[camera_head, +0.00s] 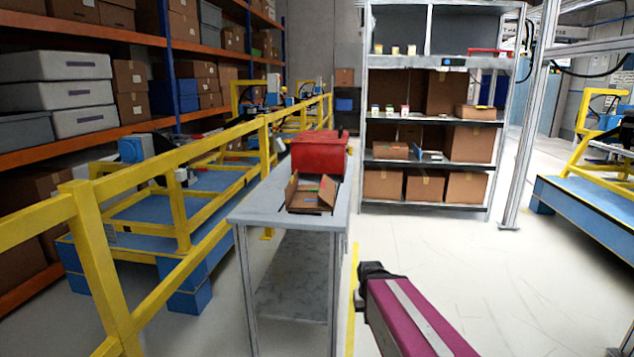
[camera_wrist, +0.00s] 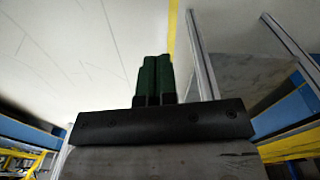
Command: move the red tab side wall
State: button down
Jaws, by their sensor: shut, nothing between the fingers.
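A brown open-topped tray-like piece (camera_head: 311,203) with raised side walls lies on the near part of a narrow grey table (camera_head: 260,206) in the head view. Small coloured marks, among them green and red, show on it. They are too small to tell which wall carries a red tab. My gripper (camera_wrist: 155,78) shows in the wrist view with its dark green fingers shut together and nothing between them. It is over the pale floor, beside metal table legs and apart from the tray. My magenta arm shows at the lower right of the head view.
A red case (camera_head: 319,155) stands behind the brown piece on the table. A yellow railing (camera_head: 200,148) runs along the left. A metal shelf unit (camera_head: 440,118) with boxes and small parts stands at the back. The floor right of the table is clear.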

aim_at(326, 192)
jog(key=i+l, duration=0.7)
jog(key=l, duration=0.25)
